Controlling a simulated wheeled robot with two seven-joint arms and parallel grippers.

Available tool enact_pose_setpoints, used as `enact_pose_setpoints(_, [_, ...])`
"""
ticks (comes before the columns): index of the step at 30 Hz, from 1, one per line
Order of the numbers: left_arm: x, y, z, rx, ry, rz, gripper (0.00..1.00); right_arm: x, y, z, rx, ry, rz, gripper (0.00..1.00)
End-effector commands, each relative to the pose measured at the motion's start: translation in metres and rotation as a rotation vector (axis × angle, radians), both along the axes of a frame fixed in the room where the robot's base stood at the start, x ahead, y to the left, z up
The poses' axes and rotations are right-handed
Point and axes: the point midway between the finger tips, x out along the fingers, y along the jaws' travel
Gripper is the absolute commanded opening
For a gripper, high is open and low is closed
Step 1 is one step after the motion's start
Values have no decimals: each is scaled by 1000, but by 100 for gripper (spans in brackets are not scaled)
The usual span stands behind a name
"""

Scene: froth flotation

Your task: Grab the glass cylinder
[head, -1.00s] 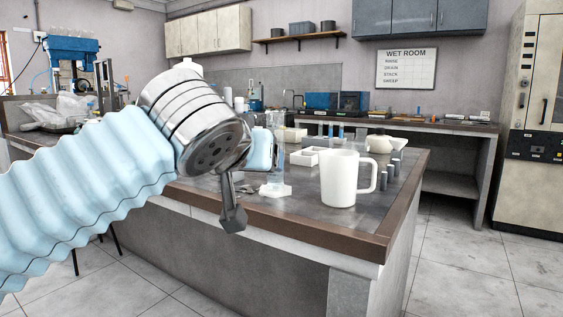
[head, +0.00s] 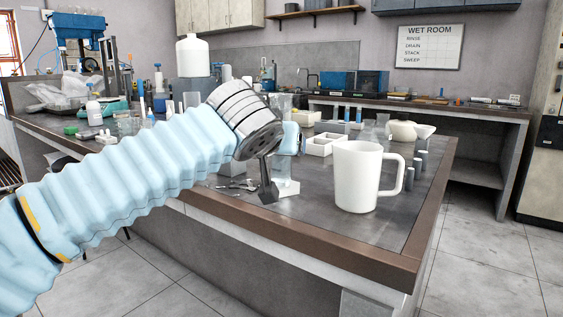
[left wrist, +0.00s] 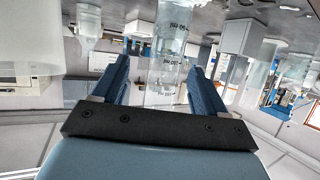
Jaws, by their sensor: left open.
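The clear glass cylinder (head: 286,170) stands upright on the workbench (head: 225,205), left of the white jug (head: 357,177). My left gripper partly covers it in the head view. My left gripper (head: 275,168) reaches in from the left at the cylinder, with one dark finger showing in front. In the left wrist view its two blue fingers (left wrist: 158,72) are apart. The cylinder (left wrist: 169,58) with printed marks shows between or just beyond them there; contact cannot be told. My right gripper is not in view.
White trays (head: 325,144) sit behind the jug, and several small grey cylinders (head: 415,172) stand to its right. Small metal pieces (head: 238,184) lie left of the glass cylinder.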

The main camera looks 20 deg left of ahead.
Motion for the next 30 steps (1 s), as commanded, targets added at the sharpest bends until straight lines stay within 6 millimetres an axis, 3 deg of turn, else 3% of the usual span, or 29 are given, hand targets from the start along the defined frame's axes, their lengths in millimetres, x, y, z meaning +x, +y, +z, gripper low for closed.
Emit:
enact_pose_setpoints(9, [41,9,-17,0,3,1,73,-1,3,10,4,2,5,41])
enact_pose_setpoints(18, [47,10,-20,-1,0,0,73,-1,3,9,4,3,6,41])
enact_pose_setpoints(30, [47,10,-20,0,1,0,13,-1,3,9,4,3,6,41])
